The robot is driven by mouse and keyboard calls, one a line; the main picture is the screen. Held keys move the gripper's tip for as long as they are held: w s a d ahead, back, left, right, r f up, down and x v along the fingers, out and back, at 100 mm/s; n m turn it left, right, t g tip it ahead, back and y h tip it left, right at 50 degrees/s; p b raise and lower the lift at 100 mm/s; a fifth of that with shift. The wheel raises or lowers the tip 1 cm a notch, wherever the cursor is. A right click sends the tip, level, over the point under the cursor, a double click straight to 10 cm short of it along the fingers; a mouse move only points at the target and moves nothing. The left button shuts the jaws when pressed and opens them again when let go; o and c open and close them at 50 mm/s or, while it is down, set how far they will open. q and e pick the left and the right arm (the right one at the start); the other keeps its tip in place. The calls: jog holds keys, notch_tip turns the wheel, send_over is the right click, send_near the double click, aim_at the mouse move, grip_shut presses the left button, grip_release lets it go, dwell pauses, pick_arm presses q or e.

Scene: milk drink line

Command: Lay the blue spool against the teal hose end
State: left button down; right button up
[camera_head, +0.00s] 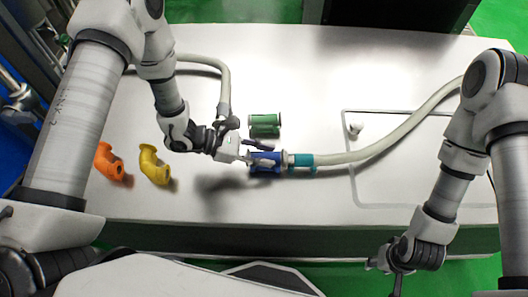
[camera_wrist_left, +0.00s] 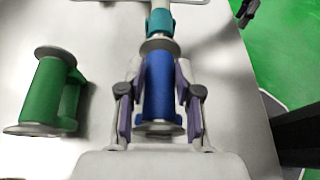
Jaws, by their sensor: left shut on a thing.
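The blue spool (camera_head: 262,168) lies on the white table, its axis in line with the teal hose end (camera_head: 302,160). My left gripper (camera_head: 262,155) is shut on the blue spool, with a finger on each side. The wrist view shows the blue spool (camera_wrist_left: 159,88) between the two purple-padded fingers (camera_wrist_left: 159,100). Its far flange sits right at the metal rim of the teal hose end (camera_wrist_left: 160,22); whether they fully touch I cannot tell. My right gripper (camera_head: 382,266) hangs low at the front edge of the table, away from the spool; its jaw state is unclear.
A green spool (camera_head: 264,124) lies just behind the blue one and shows in the wrist view (camera_wrist_left: 45,92). An orange elbow (camera_head: 108,161) and a yellow elbow (camera_head: 153,165) lie to the left. A pale hose (camera_head: 380,142) runs right from the teal end.

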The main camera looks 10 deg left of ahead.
pick_arm(q)
jog(key=shift+f+b, duration=0.4)
jog(key=shift+f, duration=0.05)
jog(key=c, duration=0.7)
grip_release()
jog(key=shift+a, duration=0.1)
jog(key=v, duration=1.2)
jog(key=shift+r, duration=0.1)
